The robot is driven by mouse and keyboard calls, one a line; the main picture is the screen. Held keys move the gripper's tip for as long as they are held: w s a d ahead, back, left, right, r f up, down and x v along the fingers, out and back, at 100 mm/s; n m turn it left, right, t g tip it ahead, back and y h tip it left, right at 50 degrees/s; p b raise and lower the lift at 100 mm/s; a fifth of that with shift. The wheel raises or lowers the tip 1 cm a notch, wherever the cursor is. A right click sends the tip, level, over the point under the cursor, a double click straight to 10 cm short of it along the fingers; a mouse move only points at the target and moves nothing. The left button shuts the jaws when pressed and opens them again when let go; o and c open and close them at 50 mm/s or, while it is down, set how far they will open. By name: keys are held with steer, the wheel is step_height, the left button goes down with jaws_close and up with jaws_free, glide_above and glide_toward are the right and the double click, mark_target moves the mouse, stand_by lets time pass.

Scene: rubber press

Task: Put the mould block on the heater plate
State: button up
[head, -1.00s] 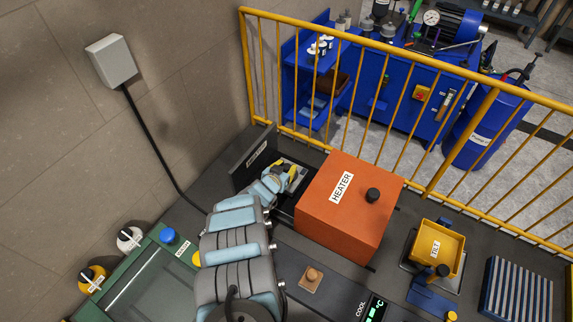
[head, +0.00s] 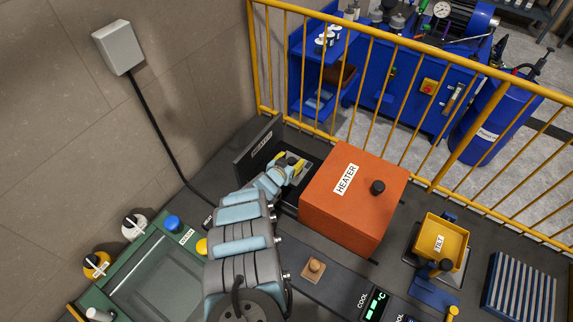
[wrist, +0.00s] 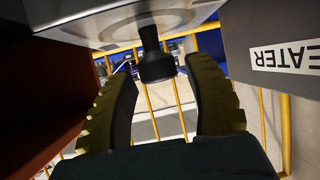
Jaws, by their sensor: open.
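The mould block appears to be the pale metal block (head: 302,174) beside the orange heater box in the head view. It is partly hidden by my gripper (head: 289,162). In the wrist view the block (wrist: 125,22) fills the top, with a ring on its face and a black knob (wrist: 154,62) sticking out. My gripper (wrist: 165,110) is open. Its yellow ribbed fingers stand to either side of the knob's end, with clear gaps. The heater plate seems to be the dark surface (head: 304,155) around the block. I cannot tell whether the block rests on it.
The orange heater box (head: 345,205) with a black knob stands close on the right. A dark upright panel labelled heater (head: 258,147) stands on the left. A yellow railing (head: 365,85) runs behind. A yellow tilt tray (head: 440,242) lies further right.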

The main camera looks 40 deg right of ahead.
mark_target(292, 160)
steer(key=p+v, duration=0.1)
steer(key=v, duration=0.2)
steer(key=shift+a+r, duration=0.1)
steer(key=shift+r, duration=0.05)
steer(key=shift+s+a+p, duration=0.2)
steer(key=shift+a+p, duration=0.1)
steer(key=p+v, duration=0.3)
steer(key=v, duration=0.5)
steer(key=shift+p, duration=0.4)
